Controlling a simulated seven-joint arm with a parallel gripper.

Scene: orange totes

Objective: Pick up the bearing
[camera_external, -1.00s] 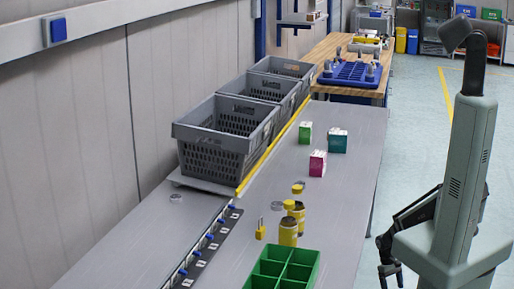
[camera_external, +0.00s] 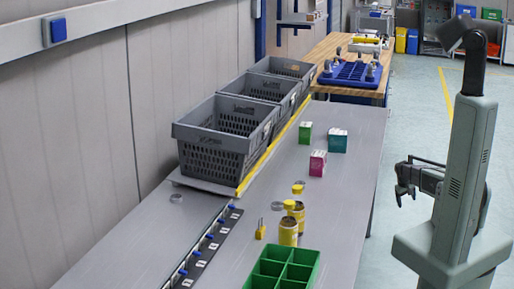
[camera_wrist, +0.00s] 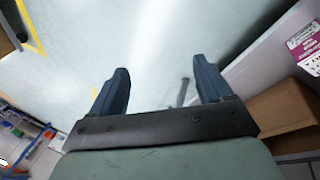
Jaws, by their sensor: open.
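A small grey metal ring (camera_external: 277,206) lies flat on the grey table, beside yellow bottles. Another small grey ring-like piece (camera_external: 176,198) lies on the table's left part, near the grey baskets. Either may be the bearing; they are too small to tell. My gripper (camera_external: 405,192) hangs over the floor, right of the table and apart from both rings. In the wrist view my gripper (camera_wrist: 160,64) is open and empty, its two dark fingers spread above pale floor. Neither ring shows in that view.
Yellow bottles (camera_external: 288,232), a yellow padlock (camera_external: 260,229) and a green divided bin (camera_external: 284,268) crowd the near table. Small boxes (camera_external: 317,163) stand farther back. Grey baskets (camera_external: 212,150) line the left. A hook strip (camera_external: 207,249) lies left of the bin.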

